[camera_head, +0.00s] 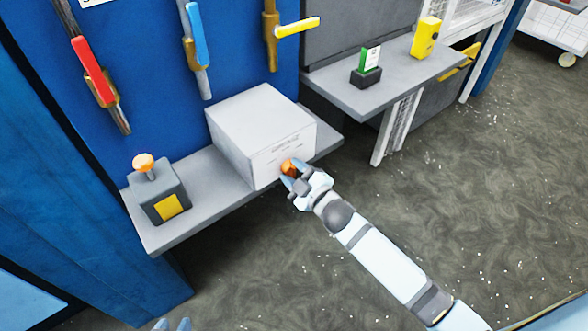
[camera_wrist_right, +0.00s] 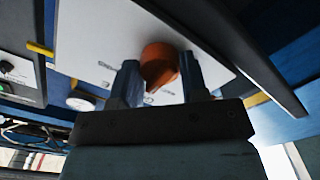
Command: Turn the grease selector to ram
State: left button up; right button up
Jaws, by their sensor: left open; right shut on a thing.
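The grease selector is a light grey box (camera_head: 262,130) on the grey shelf, with an orange knob (camera_head: 289,167) on its printed front face. My right gripper (camera_head: 293,175) is shut on the orange knob, its fingers on either side of it. In the right wrist view the orange knob (camera_wrist_right: 160,65) sits between the two fingers (camera_wrist_right: 160,82), in front of the white face plate. The lettering is too small and partly covered, so I cannot read which setting the knob points at. Only the fingertips of my left gripper (camera_head: 172,325) show at the bottom edge, apart and empty.
Red (camera_head: 92,70), blue (camera_head: 197,35) and yellow (camera_head: 298,26) valve levers are on the blue wall. A second shelf (camera_head: 385,85) holds a green-and-white block and a yellow box. Open floor lies at right.

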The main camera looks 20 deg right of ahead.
dwell(0.4)
jog(key=o, duration=0.9)
jog(key=shift+s, duration=0.2)
jog(key=v, duration=1.3)
jog(key=shift+s+d, duration=0.1)
jog(key=shift+s, duration=0.1)
